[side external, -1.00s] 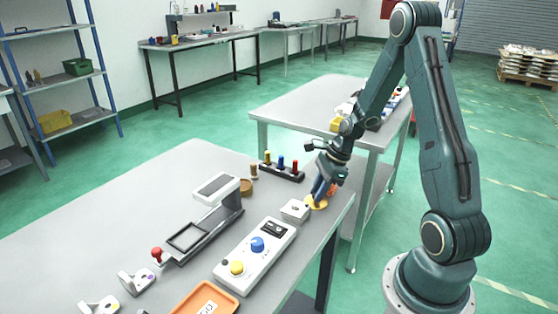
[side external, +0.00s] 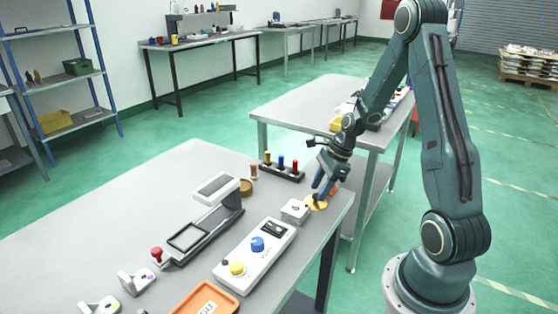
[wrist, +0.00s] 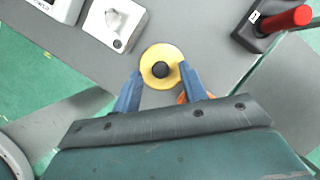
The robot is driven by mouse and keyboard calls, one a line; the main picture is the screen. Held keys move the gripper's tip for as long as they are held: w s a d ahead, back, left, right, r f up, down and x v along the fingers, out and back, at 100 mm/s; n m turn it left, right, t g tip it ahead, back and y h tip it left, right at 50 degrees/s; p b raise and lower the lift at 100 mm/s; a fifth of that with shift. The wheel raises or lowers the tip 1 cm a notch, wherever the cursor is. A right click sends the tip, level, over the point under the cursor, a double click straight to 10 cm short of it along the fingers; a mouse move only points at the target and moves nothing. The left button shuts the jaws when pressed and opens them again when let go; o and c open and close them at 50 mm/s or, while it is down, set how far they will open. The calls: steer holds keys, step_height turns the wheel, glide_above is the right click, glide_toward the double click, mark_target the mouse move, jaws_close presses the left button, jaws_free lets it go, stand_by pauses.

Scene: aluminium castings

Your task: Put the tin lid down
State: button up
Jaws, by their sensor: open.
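The tin lid (wrist: 161,56) is a round yellow disc with a black knob (wrist: 160,69). In the side view the lid (side external: 316,204) lies at the right edge of the grey table, beside a small white block. My gripper (wrist: 162,72) is open, its two blue fingers apart on either side of the lid. In the side view my gripper (side external: 319,194) points down just over the lid. The wrist view shows gaps around the knob. Whether a fingertip touches the lid's rim I cannot tell. An orange thing is mostly hidden behind the right finger in the wrist view.
The white block (side external: 295,210) is close to the lid. A white control box (side external: 255,250) with blue and yellow knobs stands nearer the camera. A rack (side external: 283,173) with coloured pegs is behind. The table (side external: 120,205) is clear on the left.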

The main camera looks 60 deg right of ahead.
steer(key=v, duration=1)
steer(key=shift+r, duration=0.35)
steer(key=shift+s, duration=0.1)
steer(key=s+a+r+n+h, duration=0.2)
steer(key=a+r+n, duration=0.8)
steer(key=a+n, duration=0.4)
steer(key=s+a+r+n+t+h, duration=0.1)
steer(key=s+a+r+n+t, duration=0.1)
steer(key=s+a+n, duration=0.6)
steer(key=s+r+n, duration=0.1)
steer(key=s+n, duration=0.1)
steer(key=n, duration=0.3)
steer(key=shift+a+r, duration=0.15)
steer(key=shift+r, duration=0.15)
